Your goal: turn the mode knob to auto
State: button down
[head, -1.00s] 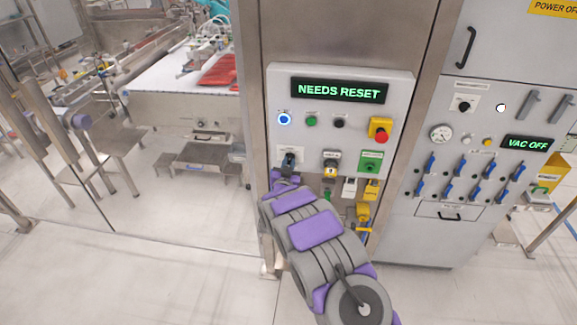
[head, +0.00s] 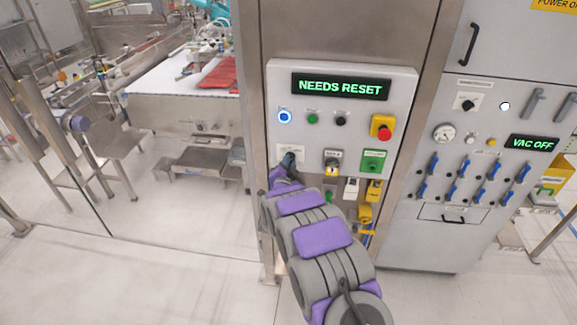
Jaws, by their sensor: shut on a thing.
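The light grey control panel (head: 400,90) stands ahead, with a "NEEDS RESET" display (head: 340,87) at its top. My gripper (head: 288,159) is at the panel's lower left, in front of a small white label plate (head: 296,149). It is shut on what appears to be the mode knob there. The gripper covers the knob, so its pointer and setting cannot be read.
A red emergency stop (head: 384,132) is above. Padlocks (head: 374,190) hang below, close to my arm. A grey cabinet with blue levers (head: 463,165) stands right.

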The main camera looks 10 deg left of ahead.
jog(key=shift+f, duration=0.2)
jog(key=c, duration=1.2)
grip_release()
jog(key=shift+a, duration=0.1)
jog(key=shift+o, duration=0.6)
jog(key=shift+r, duration=0.1)
jog(key=s+p, duration=0.1)
jog(key=s, duration=1.6)
jog(key=shift+s+a, duration=0.15)
jog(key=shift+a, duration=0.2)
